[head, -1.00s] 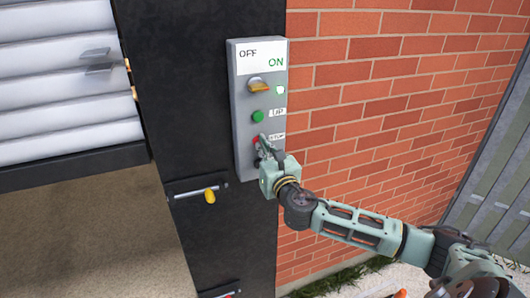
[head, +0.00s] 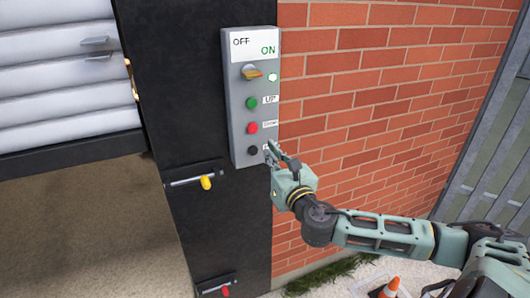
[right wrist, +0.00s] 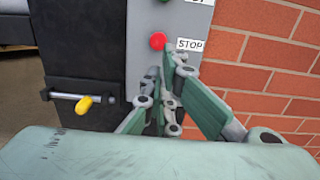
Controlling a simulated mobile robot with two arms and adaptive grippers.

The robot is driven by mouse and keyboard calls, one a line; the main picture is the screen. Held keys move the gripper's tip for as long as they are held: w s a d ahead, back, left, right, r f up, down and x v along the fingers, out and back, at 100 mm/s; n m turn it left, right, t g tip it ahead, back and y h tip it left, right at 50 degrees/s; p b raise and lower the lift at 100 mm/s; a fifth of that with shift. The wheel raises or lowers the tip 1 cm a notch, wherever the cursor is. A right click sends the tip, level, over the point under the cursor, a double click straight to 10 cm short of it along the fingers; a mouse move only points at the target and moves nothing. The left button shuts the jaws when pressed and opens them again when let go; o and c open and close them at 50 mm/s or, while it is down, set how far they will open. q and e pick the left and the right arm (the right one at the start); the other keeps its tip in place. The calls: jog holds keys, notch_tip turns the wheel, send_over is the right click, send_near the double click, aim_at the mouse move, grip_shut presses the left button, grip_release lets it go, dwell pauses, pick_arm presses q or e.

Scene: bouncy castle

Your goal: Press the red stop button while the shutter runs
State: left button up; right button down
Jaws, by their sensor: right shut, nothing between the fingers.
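The grey control box (head: 238,118) is fixed to a black post. The red stop button (head: 252,127) sits below a green button (head: 251,103) and above a black button (head: 252,150). My right gripper (head: 270,150) is shut and empty, just below and right of the red button, beside the black one. In the right wrist view the red button (right wrist: 158,40) and its STOP label show clearly above the fingertips (right wrist: 163,68), with a gap between. The grey slatted shutter (head: 60,90) is partly raised at left, with an opening beneath. My left gripper is not in view.
A yellow-handled bolt (head: 205,182) and a red-handled bolt (head: 224,291) are on the post below the box. A brick wall (head: 390,100) stands to the right, with a grey fence (head: 490,150) beyond. An orange-and-white cone (head: 389,288) is at the lower right.

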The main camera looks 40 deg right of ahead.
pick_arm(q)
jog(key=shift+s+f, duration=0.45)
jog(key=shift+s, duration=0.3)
pick_arm(e)
jog(key=v, duration=0.3)
jog(key=shift+a+r, duration=0.1)
jog(key=shift+r, duration=0.05)
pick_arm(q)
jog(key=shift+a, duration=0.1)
pick_arm(e)
jog(key=shift+s, duration=0.1)
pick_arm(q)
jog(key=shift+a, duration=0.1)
